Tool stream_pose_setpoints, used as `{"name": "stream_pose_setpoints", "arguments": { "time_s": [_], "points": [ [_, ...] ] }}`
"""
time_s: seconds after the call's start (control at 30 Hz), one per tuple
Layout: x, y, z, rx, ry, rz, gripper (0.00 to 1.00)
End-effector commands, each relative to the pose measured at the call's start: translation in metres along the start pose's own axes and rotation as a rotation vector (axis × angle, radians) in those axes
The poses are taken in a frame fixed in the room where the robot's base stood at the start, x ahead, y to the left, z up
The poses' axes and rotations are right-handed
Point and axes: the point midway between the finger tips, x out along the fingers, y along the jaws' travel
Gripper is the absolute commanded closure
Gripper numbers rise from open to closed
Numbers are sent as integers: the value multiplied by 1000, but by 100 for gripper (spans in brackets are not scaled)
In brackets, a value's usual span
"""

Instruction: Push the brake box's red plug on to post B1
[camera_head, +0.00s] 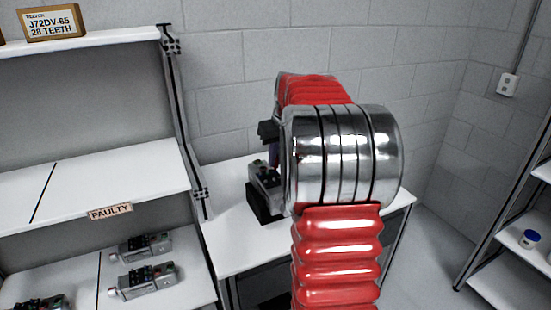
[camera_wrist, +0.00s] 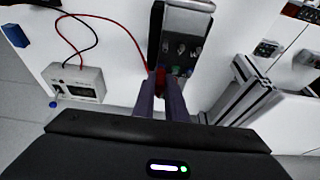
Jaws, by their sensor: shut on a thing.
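My gripper (camera_wrist: 161,86) is shut on the red plug (camera_wrist: 160,75), of which only a little red shows between the fingertips. The plug is at the lower end of the servo unit (camera_wrist: 184,22), close to its row of small posts (camera_wrist: 182,71). I cannot tell which post is B1, or whether the plug touches one. A red lead runs from the plug to the pale brake box (camera_wrist: 78,87), at the left in the wrist view. In the head view the servo unit (camera_head: 264,176) sits on a black stand (camera_head: 261,203); my arm hides the plug and box.
The white bench (camera_head: 232,238) has bare room at its left front. A shelf post (camera_head: 185,130) stands close to its left. Shelves marked FAULTY (camera_head: 110,212) hold other servo units (camera_head: 147,279). A black lead (camera_wrist: 94,42) curves near the box.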

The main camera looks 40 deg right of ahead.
Motion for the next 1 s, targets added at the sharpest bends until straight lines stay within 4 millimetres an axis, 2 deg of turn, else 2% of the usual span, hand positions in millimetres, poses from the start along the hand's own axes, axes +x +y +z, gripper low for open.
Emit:
{"name": "stream_pose_setpoints", "arguments": {
  "time_s": [0.6,0.63,0.93,1.0],
  "points": [
    [2,0,1,1,0,0,100],
    [2,0,1,1,0,0,88],
    [2,1,1,1,0,0,67],
    [2,1,1,1,0,0,67]
  ]
}}
